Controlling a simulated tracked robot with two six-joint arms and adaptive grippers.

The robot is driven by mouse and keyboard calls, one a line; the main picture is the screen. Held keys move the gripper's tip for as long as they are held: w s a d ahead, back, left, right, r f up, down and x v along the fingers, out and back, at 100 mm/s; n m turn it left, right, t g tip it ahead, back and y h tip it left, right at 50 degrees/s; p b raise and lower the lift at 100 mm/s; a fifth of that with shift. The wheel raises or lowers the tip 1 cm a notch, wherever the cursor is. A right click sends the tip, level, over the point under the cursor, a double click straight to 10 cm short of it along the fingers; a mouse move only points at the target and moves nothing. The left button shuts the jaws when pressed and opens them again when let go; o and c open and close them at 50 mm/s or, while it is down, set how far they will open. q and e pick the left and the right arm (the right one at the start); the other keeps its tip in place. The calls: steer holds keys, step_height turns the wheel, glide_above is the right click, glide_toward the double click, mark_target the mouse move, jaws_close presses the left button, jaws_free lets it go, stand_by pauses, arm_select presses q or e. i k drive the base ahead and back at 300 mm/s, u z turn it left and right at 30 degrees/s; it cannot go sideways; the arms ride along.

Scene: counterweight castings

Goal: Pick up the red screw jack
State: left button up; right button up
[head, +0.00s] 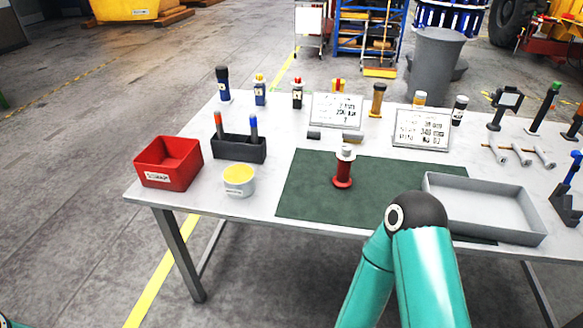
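The red screw jack (343,178) stands upright on the dark green mat (305,195) near the middle of the table. It has a red flanged base, a red body and a pale grey top. Nothing touches it. Teal links of my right arm, with a dark joint, rise from the bottom edge in front of the table, to the right of the jack. My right gripper is out of the picture. Only a small teal piece of my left arm shows in the bottom left corner, and my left gripper is not in view.
A red bin (168,165), a yellow-topped tub (239,181) and a dark holder (238,149) with two markers stand left of the mat. A grey tray (484,228) overlaps the mat's right side. Signs (421,129) and several small bottles line the back. The mat around the jack is clear.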

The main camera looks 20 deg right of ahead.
mark_target(343, 181)
steer(key=z, duration=0.95)
steer(key=i, duration=0.1)
steer(key=u, duration=1.65)
steer(key=k, duration=1.3)
steer(key=z, duration=0.85)
steer(key=i, duration=1.2)
steer(key=u, duration=0.2)
